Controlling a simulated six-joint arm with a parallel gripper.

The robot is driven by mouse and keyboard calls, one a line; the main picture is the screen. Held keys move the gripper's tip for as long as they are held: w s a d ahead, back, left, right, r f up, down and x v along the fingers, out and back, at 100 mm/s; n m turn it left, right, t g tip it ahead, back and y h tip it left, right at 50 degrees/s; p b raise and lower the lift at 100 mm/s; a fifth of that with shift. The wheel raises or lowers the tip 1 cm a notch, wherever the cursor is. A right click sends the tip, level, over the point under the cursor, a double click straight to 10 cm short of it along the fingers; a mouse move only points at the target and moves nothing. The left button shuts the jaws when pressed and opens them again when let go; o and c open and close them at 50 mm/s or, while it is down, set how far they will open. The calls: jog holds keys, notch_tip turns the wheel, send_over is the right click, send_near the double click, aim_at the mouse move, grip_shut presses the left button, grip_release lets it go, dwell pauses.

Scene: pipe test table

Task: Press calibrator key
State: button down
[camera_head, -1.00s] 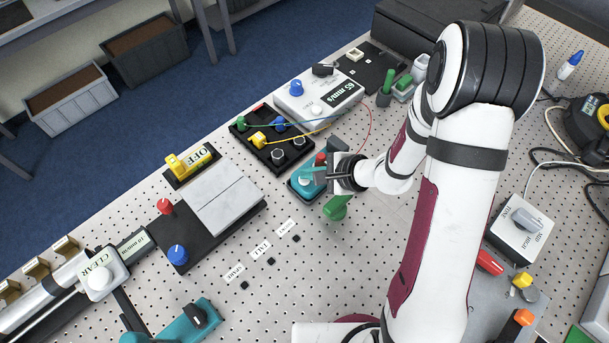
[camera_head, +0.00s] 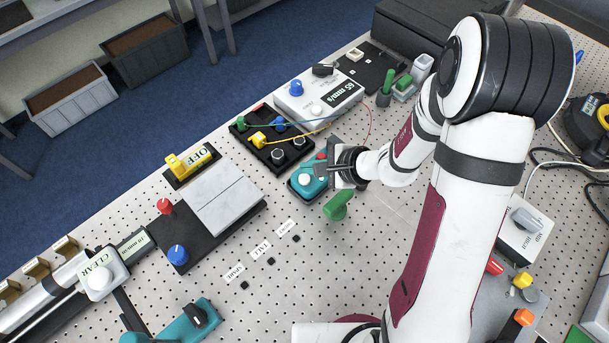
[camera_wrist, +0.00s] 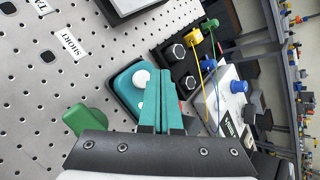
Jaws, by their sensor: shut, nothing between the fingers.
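A small teal device (camera_head: 298,192) on a dark base stands near the middle of the pegboard table; I take it for the calibrator, but no label on it is readable. A round white key (camera_head: 305,180) sits on its top and also shows in the wrist view (camera_wrist: 141,78). A second white spot (camera_wrist: 141,105) is partly hidden by the fingers. A red part (camera_head: 321,157) shows at its far side. My gripper (camera_head: 317,168) is shut and empty, over the device's right side. In the wrist view its fingers (camera_wrist: 168,73) lie beside the white key; contact cannot be told.
A green handle (camera_head: 339,205) stands close in front of my gripper. A black block with terminals and cables (camera_head: 268,150) is behind left, a white display box (camera_head: 300,98) behind it. A grey plate (camera_head: 222,197) lies left. Labelled holes (camera_head: 271,261) are in front, with clear table around.

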aim_at(309, 179)
jog(key=shift+r, duration=2.05)
jog(key=s+a+r+n+g, duration=0.3)
jog(key=s+r+n, duration=0.3)
jog(key=s+r, duration=0.4)
jog(key=s+d+n+g+h, duration=0.1)
jog(key=s+d+n+h, duration=0.1)
jog(key=s, duration=0.5)
jog(key=s+d+n+g+h, duration=0.1)
jog(key=s+d+n+h, duration=0.1)
jog(key=s+d+h, duration=0.2)
jog(key=s+d, duration=0.3)
